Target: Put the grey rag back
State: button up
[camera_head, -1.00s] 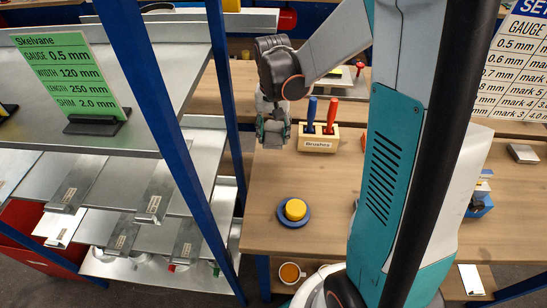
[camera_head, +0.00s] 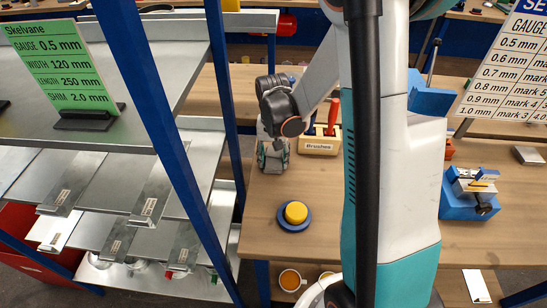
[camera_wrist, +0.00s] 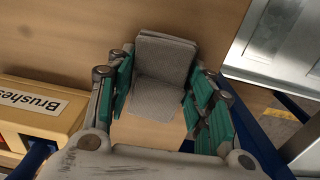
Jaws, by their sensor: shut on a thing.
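The grey rag (camera_wrist: 162,72) is folded and sits between the green-sided fingers of my gripper (camera_wrist: 165,92) in the wrist view. My gripper is shut on it. In the head view my gripper (camera_head: 272,156) points down over the left edge of the wooden bench (camera_head: 350,220), left of the brushes box. The rag is mostly hidden there by the fingers. I cannot tell whether the rag touches the bench top.
The brushes box (camera_head: 319,148) stands just right of my gripper; it also shows in the wrist view (camera_wrist: 35,115). A yellow-topped blue round thing (camera_head: 295,214) sits nearer. A blue post (camera_head: 222,95) and metal shelving (camera_head: 85,150) stand left. A blue vise (camera_head: 470,195) is on the right.

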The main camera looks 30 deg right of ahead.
aim_at(273, 157)
jog(key=shift+f, duration=0.1)
jog(key=o, duration=0.6)
jog(key=shift+f, duration=0.1)
jog(key=o, duration=0.4)
notch_tip(273, 157, up, 12)
jog(key=p, duration=0.3)
jog(key=shift+w+r, duration=0.1)
jog(key=shift+r, duration=0.15)
